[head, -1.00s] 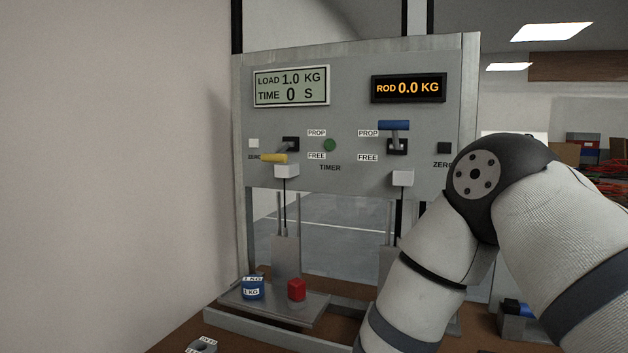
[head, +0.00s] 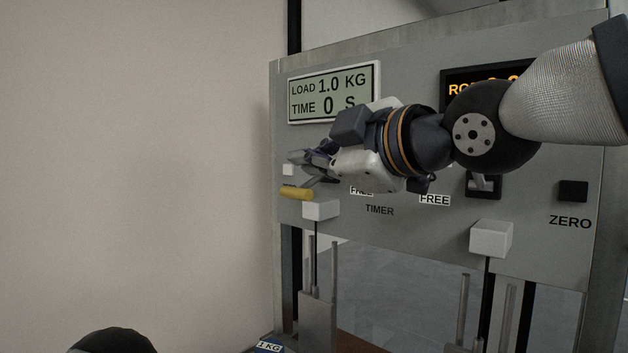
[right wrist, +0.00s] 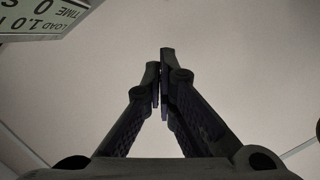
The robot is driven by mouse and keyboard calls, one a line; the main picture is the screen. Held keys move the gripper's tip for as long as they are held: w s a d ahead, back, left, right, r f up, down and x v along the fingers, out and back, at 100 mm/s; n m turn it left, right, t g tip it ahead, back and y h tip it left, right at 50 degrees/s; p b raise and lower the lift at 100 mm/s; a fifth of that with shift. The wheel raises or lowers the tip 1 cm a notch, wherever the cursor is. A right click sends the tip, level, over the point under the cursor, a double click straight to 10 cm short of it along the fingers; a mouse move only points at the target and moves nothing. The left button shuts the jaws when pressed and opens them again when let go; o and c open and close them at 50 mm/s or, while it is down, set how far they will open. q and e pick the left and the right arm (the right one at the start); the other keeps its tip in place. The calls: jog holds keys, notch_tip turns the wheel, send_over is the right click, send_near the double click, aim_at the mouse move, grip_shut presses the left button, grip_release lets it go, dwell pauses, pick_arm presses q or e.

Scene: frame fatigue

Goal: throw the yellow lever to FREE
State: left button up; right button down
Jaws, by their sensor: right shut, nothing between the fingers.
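The yellow lever (head: 297,194) is on the left of the grey panel (head: 400,215), its handle hanging low and out from the panel. Earlier its handle sat level with the FREE label. My right gripper (head: 296,160) is just above the handle, shut and empty, and hides the lever's mount and the left PROP label. I cannot tell whether its fingers touch the lever. In the right wrist view the closed fingertips (right wrist: 163,60) point at bare wall, with no lever visible.
The load display (head: 333,92) reads 1.0 KG and 0 S. My right arm partly covers the rod display (head: 462,90) and the second lever's mount (head: 484,186). White blocks (head: 320,210) on rods stand below. A blue 1 KG weight (head: 268,346) shows at the bottom. The left wall is clear.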

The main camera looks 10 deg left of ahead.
aim_at(310, 184)
pick_arm(q)
jog(key=shift+s+a+f+g+b, duration=0.15)
jog(key=shift+s+f+g+b, duration=0.2)
jog(key=shift+s+f, duration=0.35)
pick_arm(e)
jog(key=w+a+f, duration=0.3)
jog(key=w+a, duration=0.2)
jog(key=w, duration=0.4)
jog(key=shift+f, duration=0.4)
pick_arm(q)
jog(key=shift+r, duration=0.1)
